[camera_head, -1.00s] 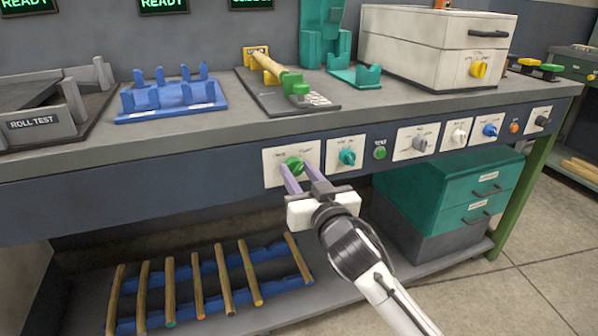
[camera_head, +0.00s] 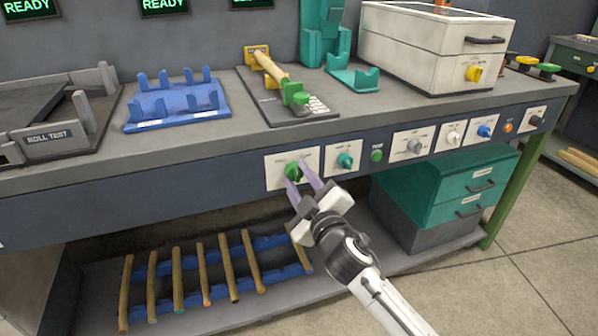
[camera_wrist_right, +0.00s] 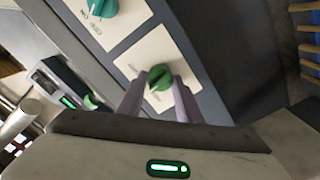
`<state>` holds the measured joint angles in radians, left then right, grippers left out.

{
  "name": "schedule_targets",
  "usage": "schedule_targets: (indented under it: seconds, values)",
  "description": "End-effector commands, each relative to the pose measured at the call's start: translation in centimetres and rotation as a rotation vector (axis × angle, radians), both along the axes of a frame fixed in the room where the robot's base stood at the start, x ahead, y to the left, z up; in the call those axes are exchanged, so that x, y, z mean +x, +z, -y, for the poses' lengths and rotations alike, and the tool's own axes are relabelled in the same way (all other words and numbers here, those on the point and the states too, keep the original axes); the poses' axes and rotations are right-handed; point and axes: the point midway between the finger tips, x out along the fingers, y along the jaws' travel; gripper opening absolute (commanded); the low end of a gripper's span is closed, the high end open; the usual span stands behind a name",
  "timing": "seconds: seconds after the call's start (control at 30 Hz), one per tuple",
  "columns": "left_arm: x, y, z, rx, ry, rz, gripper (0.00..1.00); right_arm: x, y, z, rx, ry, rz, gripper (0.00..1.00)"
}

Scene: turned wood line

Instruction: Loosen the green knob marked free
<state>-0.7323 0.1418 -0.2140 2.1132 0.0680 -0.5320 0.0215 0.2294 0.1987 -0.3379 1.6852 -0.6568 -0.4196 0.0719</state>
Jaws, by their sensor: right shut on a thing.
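The green knob (camera_head: 293,171) sits on the leftmost white plate (camera_head: 308,156) of the bench's front panel. Its lettering is too small to read. My right gripper (camera_head: 300,184) reaches it from below, with its two purple fingers shut on the knob. In the right wrist view the knob (camera_wrist_right: 160,75) shows between the fingertips of the gripper (camera_wrist_right: 161,86), with a dark line across its face. The gripper is tilted about the knob. My left gripper is in neither view.
A teal knob (camera_head: 345,160) on its own plate is close on the right, followed by a green button (camera_head: 377,156) and more dials. A blue rack (camera_head: 180,108) stands on the bench. Sticks lie on a low blue rack (camera_head: 270,276). The floor at right is clear.

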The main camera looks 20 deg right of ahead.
Motion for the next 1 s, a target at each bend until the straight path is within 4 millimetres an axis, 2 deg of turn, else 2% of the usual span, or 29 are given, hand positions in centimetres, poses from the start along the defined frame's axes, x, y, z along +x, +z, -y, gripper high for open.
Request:
schedule_targets:
  seconds: [0.5,0.73,1.0]
  values:
    - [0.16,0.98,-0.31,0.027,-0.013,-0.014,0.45,-0.01,0.09,-0.05,-0.453,0.001,0.015,0.10]
    - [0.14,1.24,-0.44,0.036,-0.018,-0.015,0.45,0.00,0.01,-0.06,-0.584,0.002,0.020,0.10]
    - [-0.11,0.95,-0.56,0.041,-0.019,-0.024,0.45,0.00,-0.05,-0.06,-0.654,0.001,0.023,0.10]
